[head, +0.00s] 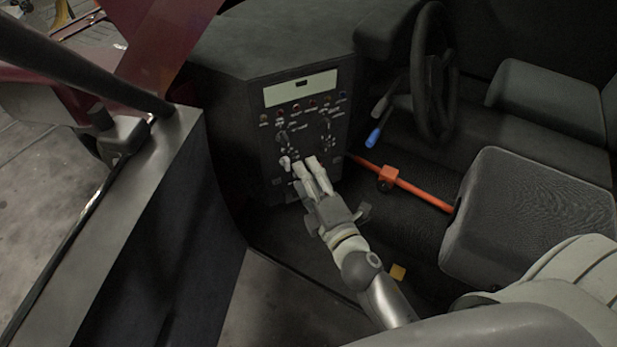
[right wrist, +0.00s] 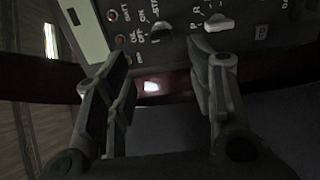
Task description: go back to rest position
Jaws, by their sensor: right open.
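My right gripper (head: 309,172) is at the lower part of a dark control panel (head: 302,125) inside a vehicle cab, seen in the head view. Its arm comes in from the bottom right. In the right wrist view the right gripper (right wrist: 160,65) has its two fingers spread apart, with nothing held between them. The panel (right wrist: 180,15) shows beyond the fingertips there, with a dark knob (right wrist: 161,32) between them and another knob (right wrist: 217,22) close to the right fingertip. I cannot tell whether that finger touches it. My left gripper is not in view.
A steering wheel (head: 433,75), a blue-tipped lever (head: 374,138) and an orange bar (head: 419,191) lie right of the panel. A seat (head: 530,220) is at the right. A dark door-like panel (head: 150,215) stands left. Open floor shows below.

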